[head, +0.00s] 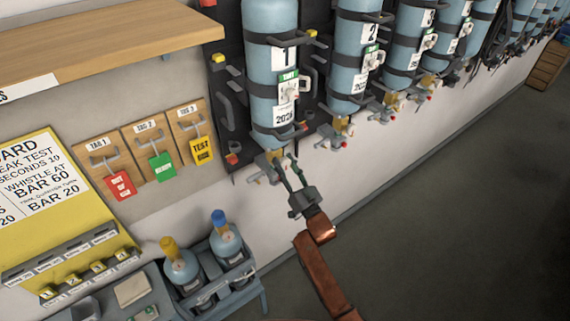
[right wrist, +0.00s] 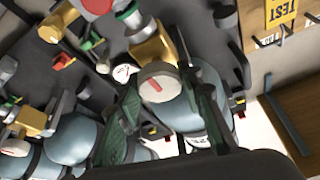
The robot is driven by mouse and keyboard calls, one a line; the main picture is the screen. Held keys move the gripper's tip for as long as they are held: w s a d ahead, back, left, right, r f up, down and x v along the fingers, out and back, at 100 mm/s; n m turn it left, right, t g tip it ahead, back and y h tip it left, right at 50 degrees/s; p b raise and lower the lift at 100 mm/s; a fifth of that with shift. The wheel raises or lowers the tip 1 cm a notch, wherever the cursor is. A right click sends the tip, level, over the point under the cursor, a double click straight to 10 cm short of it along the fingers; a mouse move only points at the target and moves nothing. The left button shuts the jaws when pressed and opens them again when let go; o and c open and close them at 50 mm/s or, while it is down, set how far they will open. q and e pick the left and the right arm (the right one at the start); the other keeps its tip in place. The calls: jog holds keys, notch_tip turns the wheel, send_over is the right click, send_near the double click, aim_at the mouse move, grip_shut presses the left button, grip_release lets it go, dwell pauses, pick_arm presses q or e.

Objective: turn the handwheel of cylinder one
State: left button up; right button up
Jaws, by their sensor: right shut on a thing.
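Cylinder one (head: 270,55) is a blue cylinder hanging valve-down on the dark rack, marked with a 1 and a green tag. Its brass valve (head: 268,163) is at the bottom end. My right gripper (head: 288,168) reaches up to the right side of this valve. In the right wrist view, the pale round handwheel (right wrist: 160,84) with a red mark sits between the two dark green fingers of my right gripper (right wrist: 165,95), which is shut on it. The brass valve body (right wrist: 154,46) shows just beyond. In the head view, the fingers partly hide the handwheel. My left gripper is not in view.
Cylinder two (head: 358,50) and several more hang in a row to the right. Tag boards (head: 150,145) and a yellow sign are at left. A carrier (head: 215,290) with two small bottles stands below. The floor (head: 450,220) at right is clear.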

jog(key=shift+f+n+g+y+b, duration=0.1)
jog(key=shift+n+g+y+b, duration=0.25)
jog(key=shift+n, duration=0.6)
jog(key=shift+f+n+g+y+b, duration=0.15)
jog(key=shift+n+y+b, duration=0.35)
jog(key=shift+n, duration=0.45)
jog(key=n+g+y, duration=0.1)
jog(key=n, duration=0.1)
jog(key=n+g+y+b, duration=0.1)
jog(key=n, duration=0.2)
jog(key=shift+r+n+b, duration=0.1)
jog(key=shift+n+b, duration=0.2)
jog(key=n+g+y, duration=0.1)
jog(key=n, duration=0.2)
jog(key=shift+n+g+b, duration=0.3)
jog(key=shift+b, duration=0.1)
jog(key=shift+r+n+g+y, duration=0.1)
jog(key=shift+n+g+y, duration=0.25)
jog(key=shift+n, duration=0.65)
jog(key=shift+n+g+y, duration=0.1)
jog(key=shift+n+g, duration=0.45)
jog(key=shift+n, duration=0.45)
jog(key=o, duration=1.2)
jog(key=shift+a, duration=0.1)
jog(key=shift+c, duration=0.2)
